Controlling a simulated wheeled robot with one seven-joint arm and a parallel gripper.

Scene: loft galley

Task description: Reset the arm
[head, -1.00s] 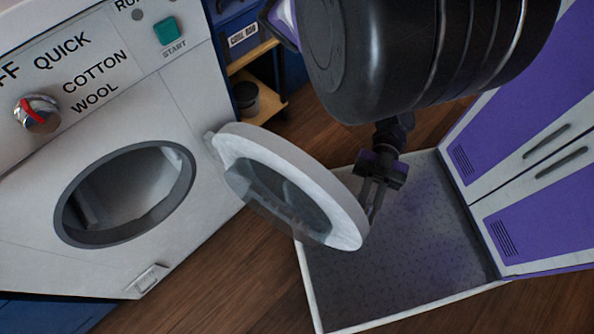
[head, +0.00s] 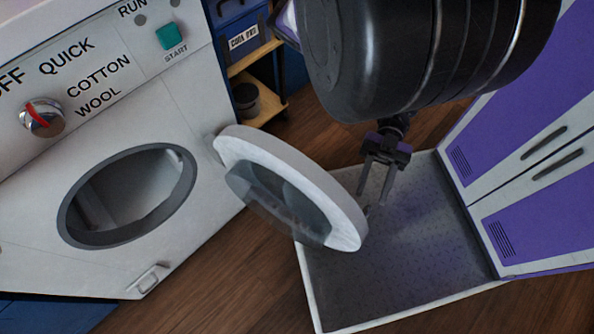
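My gripper (head: 375,198) hangs below my dark arm, behind and to the right of the open washer door (head: 345,212). Its two fingers are spread apart with nothing between them. The fingertips point down, and the left one is close to the door's rim; I cannot tell whether they touch. The white washing machine (head: 175,105) stands at the left with its round door opening (head: 127,197) uncovered. The drum inside looks dark and empty as far as it shows.
A grey textured tray with a white rim (head: 312,300) lies on the wooden floor (head: 215,265) below my gripper. A purple and white cabinet (head: 530,220) stands at the right. A wooden shelf (head: 268,105) with a dark pot (head: 246,95) is at the back.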

